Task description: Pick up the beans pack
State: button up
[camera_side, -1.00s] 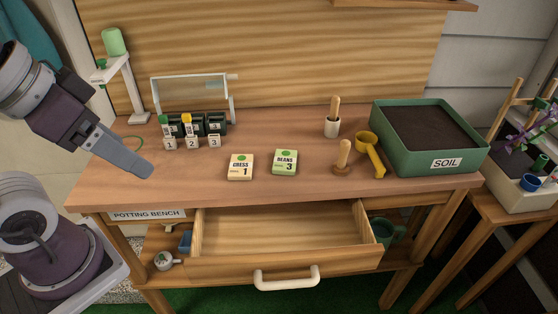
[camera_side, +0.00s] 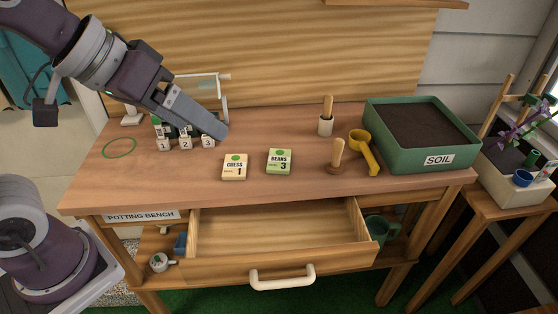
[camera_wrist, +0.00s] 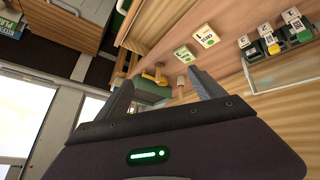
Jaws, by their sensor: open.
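The beans pack (camera_side: 280,161) is a small pale packet with a green top marked BEANS 3, lying flat on the potting bench (camera_side: 310,185). It also shows in the wrist view (camera_wrist: 184,53), beyond my fingers. The similar cress pack (camera_side: 234,167), marked 1, lies just left of it in the side view. My gripper (camera_side: 222,132) hangs above the bench near the numbered pots, up and left of the beans pack and apart from it. In the wrist view my gripper (camera_wrist: 165,88) has its two fingers spread with nothing between them.
Numbered small pots (camera_side: 185,142) stand beneath my arm. A wooden dibber (camera_side: 337,158), a yellow scoop (camera_side: 363,150) and a green soil tray (camera_side: 430,160) stand to the right. An empty drawer (camera_side: 280,230) is open below the front edge.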

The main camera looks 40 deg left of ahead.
jog(key=w+d+f+n+t, duration=0.1)
jog(key=w+d+f+n, duration=0.15)
jog(key=w, duration=0.55)
jog(key=n+t+y, duration=0.4)
jog(key=t+y, duration=0.1)
jog(key=y, duration=0.5)
send_over(279, 159)
jog(key=s+d, duration=0.3)
notch_tip(279, 159, down, 16)
jog(key=shift+s+a+r, duration=0.1)
jog(key=shift+s+a+m+y, duration=0.15)
jog(key=shift+s+m+y, duration=0.1)
jog(key=shift+y, duration=0.25)
jog(key=shift+f+t, duration=0.3)
jog(key=shift+f, duration=0.2)
jog(key=f, duration=0.6)
jog(key=shift+w+a+f, duration=0.15)
jog(key=shift+a+f, duration=0.05)
jog(key=shift+f, duration=0.05)
jog(key=shift+x, duration=0.85)
jog(key=shift+w+a+r, duration=0.15)
jog(key=shift+w+a, duration=0.1)
jog(key=shift+w, duration=0.2)
jog(key=c, duration=1.5)
notch_tip(279, 159, up, 10)
jog(key=shift+c, duration=0.2)
